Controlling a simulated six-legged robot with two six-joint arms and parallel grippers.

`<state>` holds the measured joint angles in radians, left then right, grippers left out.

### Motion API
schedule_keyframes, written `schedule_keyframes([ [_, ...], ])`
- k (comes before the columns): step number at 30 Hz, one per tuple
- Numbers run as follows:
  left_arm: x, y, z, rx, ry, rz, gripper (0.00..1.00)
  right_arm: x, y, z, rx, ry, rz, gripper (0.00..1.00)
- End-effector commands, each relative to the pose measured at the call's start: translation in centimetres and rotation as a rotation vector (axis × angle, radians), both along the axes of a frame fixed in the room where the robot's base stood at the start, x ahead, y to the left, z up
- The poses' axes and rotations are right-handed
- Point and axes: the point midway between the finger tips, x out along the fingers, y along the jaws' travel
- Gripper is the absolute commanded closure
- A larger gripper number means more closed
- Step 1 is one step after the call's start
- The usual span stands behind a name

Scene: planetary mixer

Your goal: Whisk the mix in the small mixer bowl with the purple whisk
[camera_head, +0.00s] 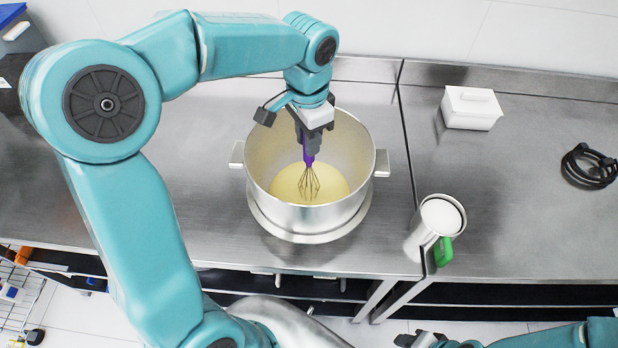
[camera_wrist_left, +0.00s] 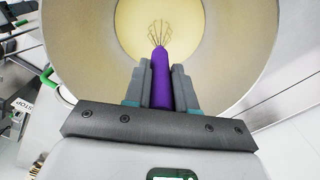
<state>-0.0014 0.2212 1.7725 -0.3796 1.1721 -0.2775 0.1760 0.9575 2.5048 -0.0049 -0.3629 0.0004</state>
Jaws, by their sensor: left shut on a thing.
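The mixer bowl (camera_head: 315,216) is a metal bowl with two side handles, standing on the steel counter. Pale yellow mix (camera_head: 330,185) lies in its bottom and also shows in the left wrist view (camera_wrist_left: 195,30). My left gripper (camera_head: 311,150) is over the bowl, pointing down into it, and is shut on the handle of the purple whisk (camera_wrist_left: 161,80). The whisk's wire head (camera_head: 309,184) hangs inside the bowl over or in the mix; I cannot tell whether it touches. Part of my right arm shows at the bottom right of the head view; its gripper's jaws are not clear.
A metal pitcher with a green handle (camera_head: 443,252) stands right of the bowl near the counter's front edge.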

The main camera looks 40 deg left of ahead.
Motion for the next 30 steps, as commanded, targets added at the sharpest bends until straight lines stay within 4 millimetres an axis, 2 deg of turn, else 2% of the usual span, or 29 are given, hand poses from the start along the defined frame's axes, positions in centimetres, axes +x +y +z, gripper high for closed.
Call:
schedule_keyframes([
  [1,0.0,0.0,1.2,0.0,-0.002,0.0,1.0,0.0,0.0,1.0,0.0,0.0,0.0,0.57],
  [4,0.0,0.0,2.3,0.0,-0.002,-0.001,1.0,0.0,0.0,1.8,0.0,0.0,0.0,0.57],
  [6,0.1,0.0,2.6,0.001,-0.004,-0.001,1.0,0.0,0.0,1.2,0.0,-0.001,0.0,0.57],
  [18,0.1,0.0,6.6,-0.001,-0.003,0.0,1.0,0.0,0.0,1.2,0.0,0.0,0.0,0.57],
  [30,0.0,0.0,7.1,-0.001,-0.002,0.0,1.0,0.0,0.0,1.2,0.0,0.0,0.0,0.57],
])
